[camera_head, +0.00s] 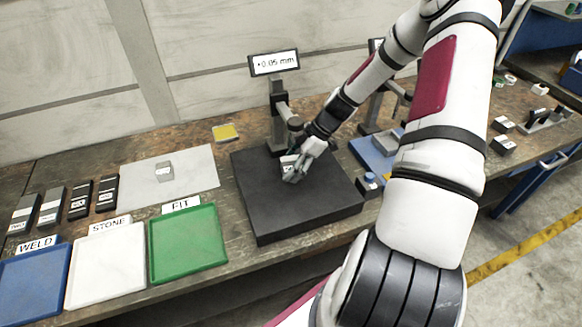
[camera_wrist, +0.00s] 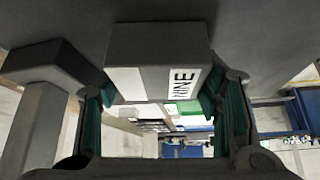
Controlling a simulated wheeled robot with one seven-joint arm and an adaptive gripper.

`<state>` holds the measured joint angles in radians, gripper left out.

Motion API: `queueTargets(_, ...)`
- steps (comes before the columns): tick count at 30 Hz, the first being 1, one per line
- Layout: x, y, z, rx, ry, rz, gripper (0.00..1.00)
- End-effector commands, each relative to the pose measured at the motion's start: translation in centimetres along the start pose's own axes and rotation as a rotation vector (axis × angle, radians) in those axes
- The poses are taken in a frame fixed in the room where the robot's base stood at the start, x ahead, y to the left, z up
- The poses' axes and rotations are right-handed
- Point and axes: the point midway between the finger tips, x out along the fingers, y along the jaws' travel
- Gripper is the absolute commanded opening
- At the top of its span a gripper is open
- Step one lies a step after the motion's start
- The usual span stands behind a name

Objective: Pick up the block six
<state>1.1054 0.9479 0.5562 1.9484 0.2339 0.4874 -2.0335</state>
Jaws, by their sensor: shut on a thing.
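My gripper (camera_head: 293,173) is over the black plate (camera_head: 300,218) of the measuring stand, its fingers closed around a small grey block (camera_head: 287,162) with a white label. In the wrist view the block (camera_wrist: 150,45) sits between the teal-lined fingers. Its label lies sideways and seems to read NINE, not six. Fingers hide part of the block in the head view, and I cannot tell whether it touches the plate. Another small grey labelled block (camera_head: 164,171) lies on the pale grey mat (camera_head: 200,190); its writing is too small to read.
Several dark labelled blocks (camera_head: 79,199) stand at the left. Blue (camera_head: 35,285), white (camera_head: 105,268) and green (camera_head: 188,244) trays line the front edge. The stand's column (camera_head: 279,115) and its display (camera_head: 274,62) rise behind the plate. A yellow pad (camera_head: 226,132) lies behind the mat.

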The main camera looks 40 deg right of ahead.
Motion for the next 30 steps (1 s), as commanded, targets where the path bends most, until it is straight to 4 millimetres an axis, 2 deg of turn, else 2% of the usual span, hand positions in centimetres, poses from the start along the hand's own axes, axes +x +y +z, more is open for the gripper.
queueTargets(5, -0.6, 0.2, -0.4, -0.002, -0.001, 0.004, 0.00)
queueTargets(15, -3.2, 0.1, -2.0, -0.002, -0.002, 0.003, 0.00)
queueTargets(23, -4.8, 0.1, 0.9, 0.003, -0.001, 0.004, 0.00)
queueTargets(30, -7.6, 0.2, 5.4, 0.005, 0.000, 0.006, 0.00)
